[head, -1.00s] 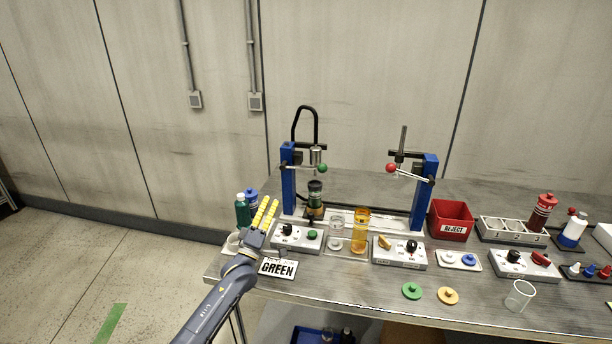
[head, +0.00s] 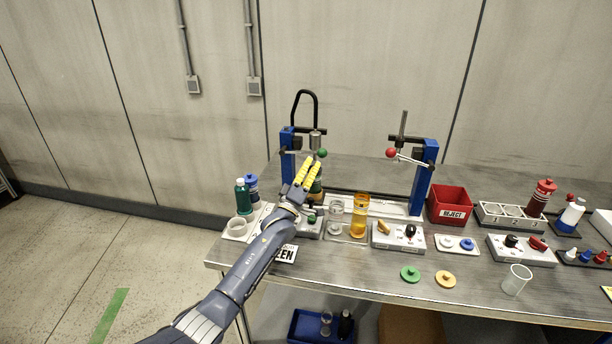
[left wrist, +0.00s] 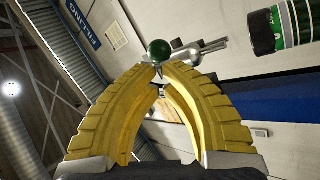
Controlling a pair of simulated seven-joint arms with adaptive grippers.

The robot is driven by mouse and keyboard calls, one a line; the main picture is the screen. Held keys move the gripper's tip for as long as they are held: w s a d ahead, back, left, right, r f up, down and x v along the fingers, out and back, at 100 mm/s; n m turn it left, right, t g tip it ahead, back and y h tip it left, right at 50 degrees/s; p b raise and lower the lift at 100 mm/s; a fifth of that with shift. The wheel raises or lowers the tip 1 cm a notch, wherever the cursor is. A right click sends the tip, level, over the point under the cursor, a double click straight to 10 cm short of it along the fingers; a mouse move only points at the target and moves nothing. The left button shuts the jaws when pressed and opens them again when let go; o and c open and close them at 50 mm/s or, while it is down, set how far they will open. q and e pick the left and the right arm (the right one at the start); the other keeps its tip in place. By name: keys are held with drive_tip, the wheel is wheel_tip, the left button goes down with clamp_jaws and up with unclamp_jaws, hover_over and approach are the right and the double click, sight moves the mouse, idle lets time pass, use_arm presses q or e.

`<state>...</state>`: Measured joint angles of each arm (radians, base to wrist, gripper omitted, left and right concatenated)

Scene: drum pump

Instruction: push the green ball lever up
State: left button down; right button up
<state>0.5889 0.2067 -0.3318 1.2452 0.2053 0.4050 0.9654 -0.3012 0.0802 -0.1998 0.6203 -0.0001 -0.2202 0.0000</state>
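The green ball (head: 322,153) is on the end of a thin metal lever on the left blue pump stand (head: 288,165). My left gripper (head: 312,161) has yellow fingers that point up towards the ball from just below it. In the left wrist view the green ball (left wrist: 159,50) sits right beyond the fingertips (left wrist: 160,67). The fingertips come together with nothing held between them. I cannot tell whether they touch the ball. My right gripper is not in view.
A red ball lever (head: 391,153) is on the right stand. My left arm passes over the GREEN sign (head: 286,254) and a switch box (head: 312,229). An amber cylinder (head: 359,214) stands to the right. Green and blue bottles (head: 243,196) stand at the left.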

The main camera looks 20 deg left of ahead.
sight(313, 153)
use_arm(q)
drive_tip(key=shift+x, duration=1.1)
wheel_tip(313, 153, up, 2)
drive_tip(key=n+y, duration=0.1)
drive_tip(key=n, duration=0.1)
drive_tip(key=n+t+y, duration=0.1)
drive_tip(key=n+y, duration=0.1)
drive_tip(key=shift+a+r, duration=0.2)
